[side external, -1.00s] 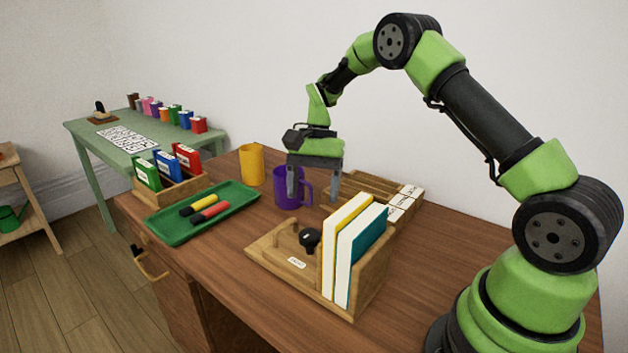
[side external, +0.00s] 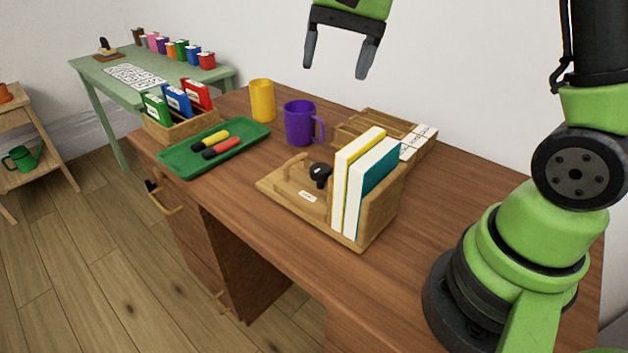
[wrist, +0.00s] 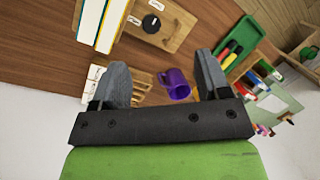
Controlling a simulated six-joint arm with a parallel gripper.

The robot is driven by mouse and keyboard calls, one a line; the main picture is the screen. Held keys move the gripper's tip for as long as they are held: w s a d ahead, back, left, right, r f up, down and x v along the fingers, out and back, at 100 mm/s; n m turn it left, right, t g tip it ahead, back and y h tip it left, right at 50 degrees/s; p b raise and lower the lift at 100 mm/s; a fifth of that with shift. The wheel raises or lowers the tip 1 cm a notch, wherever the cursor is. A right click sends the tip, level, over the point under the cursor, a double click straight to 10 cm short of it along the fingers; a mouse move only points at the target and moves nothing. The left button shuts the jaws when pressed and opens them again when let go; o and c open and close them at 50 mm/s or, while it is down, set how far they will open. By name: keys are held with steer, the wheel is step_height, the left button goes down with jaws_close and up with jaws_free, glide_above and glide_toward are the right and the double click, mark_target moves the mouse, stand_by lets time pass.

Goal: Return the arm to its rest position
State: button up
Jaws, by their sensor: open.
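My gripper (side external: 338,58) is open and empty, high above the back of the brown desk (side external: 300,245). Its two grey fingers point down and are well apart. Most of my upper arm is out of the side picture.
A wooden book holder (side external: 378,215) with books stands near my base. A green tray (side external: 178,165) holds two markers. A yellow cup (side external: 262,101) and a slotted wooden rack (side external: 365,125) stand at the back. A green table (side external: 100,70) is at far left. The air around my gripper is clear.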

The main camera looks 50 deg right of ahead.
steer(key=s+a+r+n+t, duration=0.2)
steer(key=s+t, duration=0.1)
steer(key=s, duration=0.5)
steer(key=s+a+r+n+t, duration=0.2)
steer(key=s+a+n+t, duration=0.1)
steer(key=s, duration=0.5)
steer(key=shift+r+h, duration=0.2)
steer(key=shift+h, duration=0.1)
steer(key=shift+s, duration=0.1)
